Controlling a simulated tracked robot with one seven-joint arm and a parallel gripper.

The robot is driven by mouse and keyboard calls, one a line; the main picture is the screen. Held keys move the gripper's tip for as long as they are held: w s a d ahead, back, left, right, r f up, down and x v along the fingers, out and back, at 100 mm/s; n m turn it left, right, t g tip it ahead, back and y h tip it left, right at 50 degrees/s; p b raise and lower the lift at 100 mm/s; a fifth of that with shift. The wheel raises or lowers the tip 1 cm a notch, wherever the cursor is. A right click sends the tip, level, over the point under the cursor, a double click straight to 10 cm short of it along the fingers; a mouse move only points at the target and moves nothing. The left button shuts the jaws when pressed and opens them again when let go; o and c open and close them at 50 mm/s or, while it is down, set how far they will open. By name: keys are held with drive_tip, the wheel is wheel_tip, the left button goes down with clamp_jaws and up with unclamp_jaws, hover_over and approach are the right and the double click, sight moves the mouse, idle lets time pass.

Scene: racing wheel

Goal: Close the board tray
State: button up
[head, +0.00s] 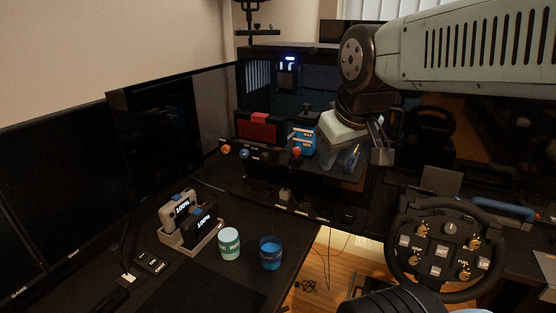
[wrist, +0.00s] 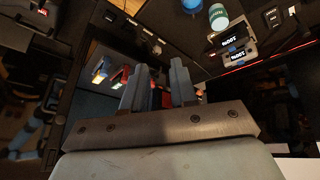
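A dark tray-like surface (head: 320,168), which I take to be the board tray, extends from the dark cabinet (head: 300,85) in the head view. Small coloured items lie on it, and its edges are hard to make out. The same surface seems to show in the wrist view (wrist: 104,62), left of my fingers. My gripper (wrist: 161,85) points down over this area. Its two grey fingers stand apart with nothing clearly held between them. In the head view, my wrist hides part of the tray and cabinet. I cannot tell whether a finger touches the tray.
A red box (head: 260,129) and blue containers (head: 304,141) stand by the tray. A charger with two battery packs (head: 192,222), a pale cup (head: 229,243) and a blue cup (head: 270,252) stand front left. A racing wheel (head: 440,248) is at right. Dark monitors line the left.

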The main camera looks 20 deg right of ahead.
drive_tip(key=w+n, duration=0.1)
drive_tip(key=n, duration=0.1)
drive_tip(key=w+n, duration=0.3)
drive_tip(key=n, duration=0.1)
drive_tip(key=shift+w+a+g+h, duration=0.15)
drive_tip(key=shift+a+g+h, duration=0.15)
drive_tip(key=shift+g, duration=0.1)
drive_tip(key=c, duration=0.5)
drive_tip(key=w+n, duration=0.1)
drive_tip(key=n, duration=0.1)
drive_tip(key=w+n, duration=0.2)
drive_tip(key=n, duration=0.1)
drive_tip(key=w+a+n, duration=0.1)
drive_tip(key=w+n, duration=0.1)
drive_tip(key=shift+w+a+f+n+g, duration=0.1)
drive_tip(key=shift+w+f+n+g, duration=0.2)
drive_tip(key=shift+g, duration=0.1)
clamp_jaws()
drive_tip(key=shift+w+a+f+n+g, duration=0.95)
drive_tip(key=shift+w+f+n, duration=1.4)
drive_tip(key=shift+w+n, duration=3.8)
drive_tip(key=w+d+f+n, duration=0.2)
drive_tip(key=w+f, duration=0.1)
drive_tip(key=f, duration=0.7)
drive_tip(key=shift+d+f+h, duration=0.15)
drive_tip(key=shift+d+h, duration=0.15)
